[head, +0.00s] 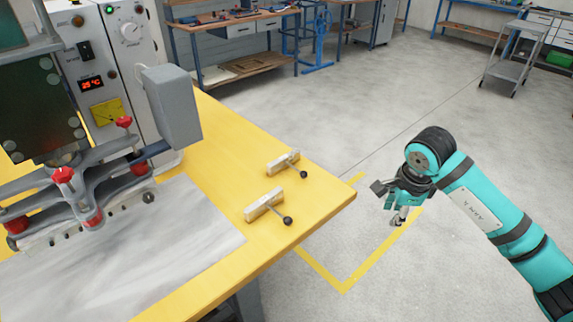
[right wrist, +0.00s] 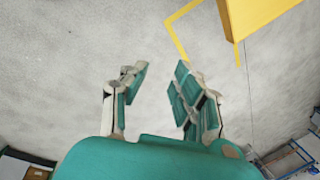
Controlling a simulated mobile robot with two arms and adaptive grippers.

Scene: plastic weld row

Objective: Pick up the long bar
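Two pale metal bars, each with a black ball-ended handle, lie on the yellow table in the head view. The nearer bar (head: 263,205) looks slightly longer. My right gripper (head: 396,208) is out past the table's right edge, over the floor, apart from both bars. In the right wrist view its fingers (right wrist: 160,85) stand apart with only floor between them, so it is open and empty. My left gripper is not in view.
A welding machine (head: 125,60) with clamp arms and red knobs stands on the left of the yellow table (head: 225,125). A grey sheet (head: 130,250) covers the front of the table. The table corner (right wrist: 262,14) shows in the wrist view. A grey cart (head: 515,65) stands far back.

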